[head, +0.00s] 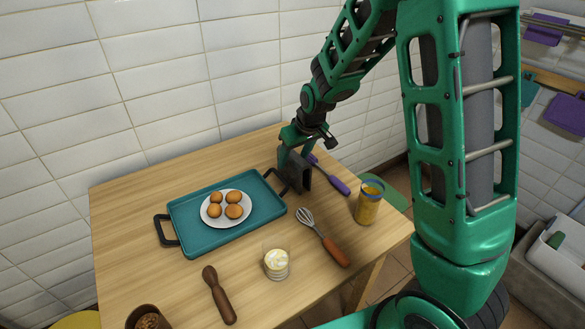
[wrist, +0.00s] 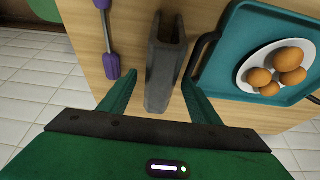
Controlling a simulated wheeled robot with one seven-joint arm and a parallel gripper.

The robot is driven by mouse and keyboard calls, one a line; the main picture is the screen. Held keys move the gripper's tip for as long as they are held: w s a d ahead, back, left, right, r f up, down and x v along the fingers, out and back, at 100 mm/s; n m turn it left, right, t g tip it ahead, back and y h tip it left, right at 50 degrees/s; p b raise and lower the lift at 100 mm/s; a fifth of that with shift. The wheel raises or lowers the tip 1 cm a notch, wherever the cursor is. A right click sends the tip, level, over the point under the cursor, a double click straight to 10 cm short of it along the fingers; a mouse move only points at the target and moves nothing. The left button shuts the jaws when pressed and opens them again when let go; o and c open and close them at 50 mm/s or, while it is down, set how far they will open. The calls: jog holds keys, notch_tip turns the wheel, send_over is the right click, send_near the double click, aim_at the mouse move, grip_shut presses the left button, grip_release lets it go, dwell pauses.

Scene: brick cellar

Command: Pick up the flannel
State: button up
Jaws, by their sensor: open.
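A dark grey folded piece, which looks like the flannel (head: 298,174), stands on the wooden table at the far right, beside the teal tray. In the wrist view the flannel (wrist: 164,68) runs lengthwise between my two green fingers, with a groove along its top. My gripper (wrist: 157,80) is open, one finger on each side of the flannel, with a visible gap on both sides. In the head view my gripper (head: 297,150) is just above and around the flannel, and its fingers are partly hidden.
The teal tray (head: 182,235) holds a white plate of several brown eggs (head: 234,211); its dark handle is close to my right finger in the wrist view. A purple-handled tool (head: 338,184), a whisk (head: 322,236), a yellow jar (head: 368,205), a glass (head: 277,265) and a brown wooden tool (head: 217,294) surround.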

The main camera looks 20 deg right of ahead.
jog(key=shift+w+f, duration=0.15)
jog(key=shift+f, duration=0.35)
jog(key=shift+f, duration=0.25)
dwell(0.4)
jog(key=c, duration=1.2)
